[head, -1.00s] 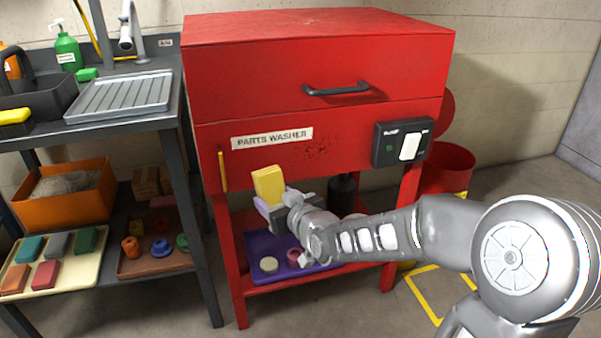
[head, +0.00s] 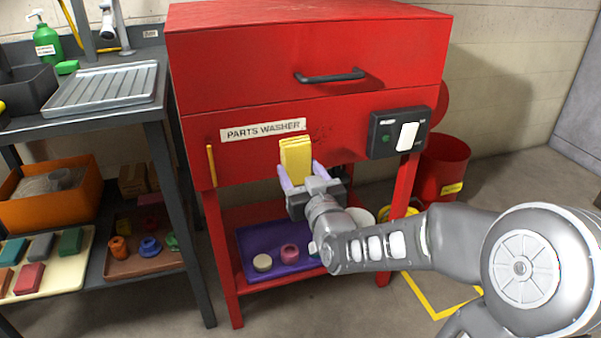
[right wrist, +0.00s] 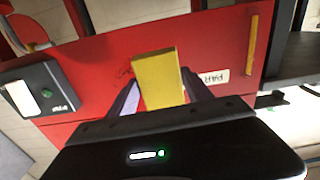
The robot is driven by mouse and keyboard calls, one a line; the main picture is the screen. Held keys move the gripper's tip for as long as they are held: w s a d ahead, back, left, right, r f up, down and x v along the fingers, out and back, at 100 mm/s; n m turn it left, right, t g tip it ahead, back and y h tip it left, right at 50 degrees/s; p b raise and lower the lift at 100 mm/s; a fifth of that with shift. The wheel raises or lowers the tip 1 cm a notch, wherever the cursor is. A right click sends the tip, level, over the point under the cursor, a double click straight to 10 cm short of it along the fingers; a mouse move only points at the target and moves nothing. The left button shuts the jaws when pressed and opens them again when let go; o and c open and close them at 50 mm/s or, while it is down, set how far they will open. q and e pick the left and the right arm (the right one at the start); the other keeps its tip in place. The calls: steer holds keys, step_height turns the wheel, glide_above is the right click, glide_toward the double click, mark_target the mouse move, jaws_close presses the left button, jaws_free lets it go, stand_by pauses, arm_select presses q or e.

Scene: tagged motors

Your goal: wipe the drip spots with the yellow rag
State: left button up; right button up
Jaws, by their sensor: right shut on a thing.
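The yellow rag (head: 296,158) is a folded block held upright between the fingers of my right gripper (head: 301,178), in front of the red parts washer (head: 235,160). In the right wrist view the rag (right wrist: 159,80) stands between the two pale purple fingers of the right gripper (right wrist: 160,98). Dark drip spots (right wrist: 124,76) show on the red panel beside the rag. In the head view the rag and gripper hide part of the spots, and a few (head: 318,130) show just right of the label. I cannot tell whether the rag touches the panel. My left gripper is out of view.
A black handle (head: 330,76) and a switch box (head: 398,133) stick out of the washer front. A yellow strip (head: 211,166) is at its left. Below, a purple tray (head: 250,240) holds several round parts. A dark bench (head: 150,110) stands at the left.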

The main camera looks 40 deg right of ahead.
mark_target(317, 142)
steer(key=shift+x, duration=2.75)
steer(key=shift+x, duration=0.9)
steer(key=shift+s+d+b, duration=0.25)
steer(key=shift+d+b, duration=0.1)
steer(key=shift+d, duration=0.25)
steer(key=shift+s+d+b, duration=0.25)
steer(key=shift+d+b, duration=0.1)
steer(key=shift+d, duration=0.3)
steer(key=shift+s+d+b, duration=0.25)
steer(key=shift+d+b, duration=0.1)
steer(key=shift+d, duration=0.25)
steer(key=shift+d, duration=0.1)
steer(key=shift+s+d+f+b, duration=0.1)
steer(key=shift+s+d+b, duration=0.15)
steer(key=shift+d, duration=0.25)
steer(key=shift+s+d+b, duration=0.1)
steer(key=shift+d+b, duration=0.2)
steer(key=shift+d, duration=0.2)
steer(key=shift+s+d, duration=0.2)
steer(key=shift+d, duration=0.65)
